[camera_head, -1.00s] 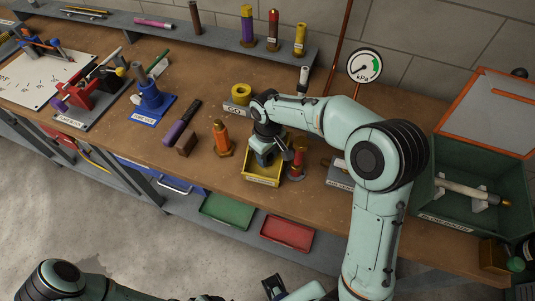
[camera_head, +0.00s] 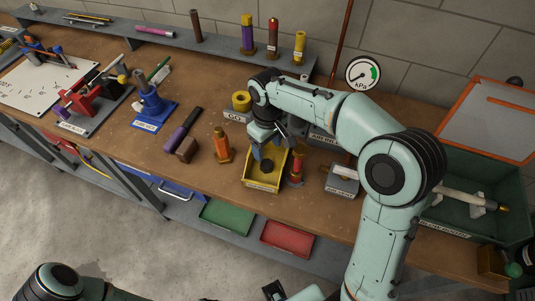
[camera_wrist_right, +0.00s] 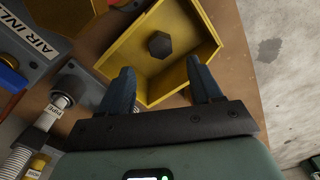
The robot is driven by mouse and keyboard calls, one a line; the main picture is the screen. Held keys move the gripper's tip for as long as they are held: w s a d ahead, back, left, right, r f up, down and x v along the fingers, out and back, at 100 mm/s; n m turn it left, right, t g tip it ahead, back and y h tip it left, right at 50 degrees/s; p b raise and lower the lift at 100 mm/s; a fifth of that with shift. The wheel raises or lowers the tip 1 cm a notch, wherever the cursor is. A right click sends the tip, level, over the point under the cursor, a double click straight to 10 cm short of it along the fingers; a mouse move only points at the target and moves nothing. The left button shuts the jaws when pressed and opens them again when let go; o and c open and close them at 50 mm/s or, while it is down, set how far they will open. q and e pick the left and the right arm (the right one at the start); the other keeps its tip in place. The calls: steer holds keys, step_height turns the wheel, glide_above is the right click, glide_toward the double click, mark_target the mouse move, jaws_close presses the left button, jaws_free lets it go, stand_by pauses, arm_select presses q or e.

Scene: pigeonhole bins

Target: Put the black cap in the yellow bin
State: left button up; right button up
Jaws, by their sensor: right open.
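The black cap (camera_head: 267,165) lies on the floor of the yellow bin (camera_head: 249,181). The right wrist view shows the cap (camera_wrist_right: 160,44) as a dark hexagonal piece inside the yellow bin (camera_wrist_right: 204,32), apart from its walls. My right gripper (camera_head: 263,148) is over the far part of the bin. In the right wrist view its fingers (camera_wrist_right: 165,92) are spread with nothing between them, near the bin's edge.
A red-and-brass piece (camera_head: 297,168) stands right of the bin, and an orange one (camera_head: 221,145) stands left. The GO block (camera_head: 239,104) with a yellow ring is behind. A grey air-inlet block (camera_head: 342,180) is farther right.

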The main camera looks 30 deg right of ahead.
steer(key=shift+r, duration=1.85)
